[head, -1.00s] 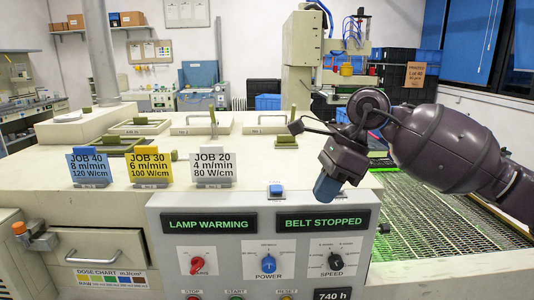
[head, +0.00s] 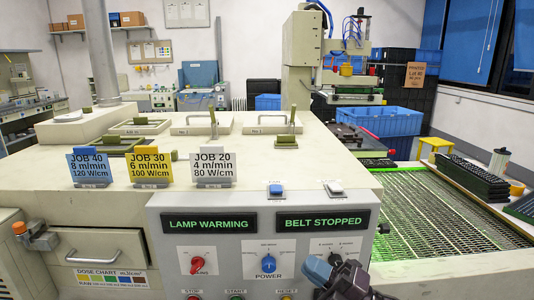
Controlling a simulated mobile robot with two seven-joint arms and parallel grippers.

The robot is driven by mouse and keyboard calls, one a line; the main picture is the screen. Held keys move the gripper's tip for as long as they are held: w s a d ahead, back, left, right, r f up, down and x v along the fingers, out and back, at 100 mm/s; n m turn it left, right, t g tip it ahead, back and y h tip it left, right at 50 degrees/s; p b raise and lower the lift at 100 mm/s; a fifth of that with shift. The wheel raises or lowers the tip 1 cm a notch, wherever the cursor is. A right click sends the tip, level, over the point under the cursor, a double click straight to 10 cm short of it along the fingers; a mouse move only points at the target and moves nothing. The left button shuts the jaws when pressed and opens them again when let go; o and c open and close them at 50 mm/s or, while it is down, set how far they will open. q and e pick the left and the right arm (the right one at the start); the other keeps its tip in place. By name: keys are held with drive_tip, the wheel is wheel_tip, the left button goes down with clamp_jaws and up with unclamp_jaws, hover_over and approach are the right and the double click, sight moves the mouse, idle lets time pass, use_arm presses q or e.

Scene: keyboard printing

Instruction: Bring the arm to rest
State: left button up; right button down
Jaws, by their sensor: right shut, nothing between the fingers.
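My right gripper (head: 320,268) is low at the right of the control panel (head: 160,235), in front of the panel's lower right part. It is shut and holds nothing. It hides most of the speed knob and the hour counter. The rest of my right arm is out of view below. My left gripper is not in view.
The panel displays read LAMP WARMING (head: 209,223) and BELT STOPPED (head: 323,222). Red (head: 197,263) and blue (head: 268,264) knobs show below. Three job cards, such as the yellow one (head: 150,166), stand on the machine top. The green mesh belt (head: 430,215) at right is clear near the front.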

drive_tip(key=s+d+f+m+t+h, duration=0.3)
drive_tip(key=s+d+f+m+h, duration=0.2)
drive_tip(key=d+f+m+h, duration=0.5)
drive_tip(key=s+d+f+m+t+h, duration=0.2)
drive_tip(key=s+d+f+m+h, duration=0.45)
drive_tip(key=f+m, duration=0.75)
drive_tip(key=s+d+f+m+g+h, duration=0.2)
drive_tip(key=s+f+m+g+h, duration=0.1)
drive_tip(key=s, duration=0.4)
wheel_tip(320, 180, down, 3)
drive_tip(key=shift+s+r+m+g+h, duration=0.1)
drive_tip(key=shift+s+m+g+h, duration=0.4)
drive_tip(key=shift+m, duration=0.6)
drive_tip(key=shift+w, duration=0.15)
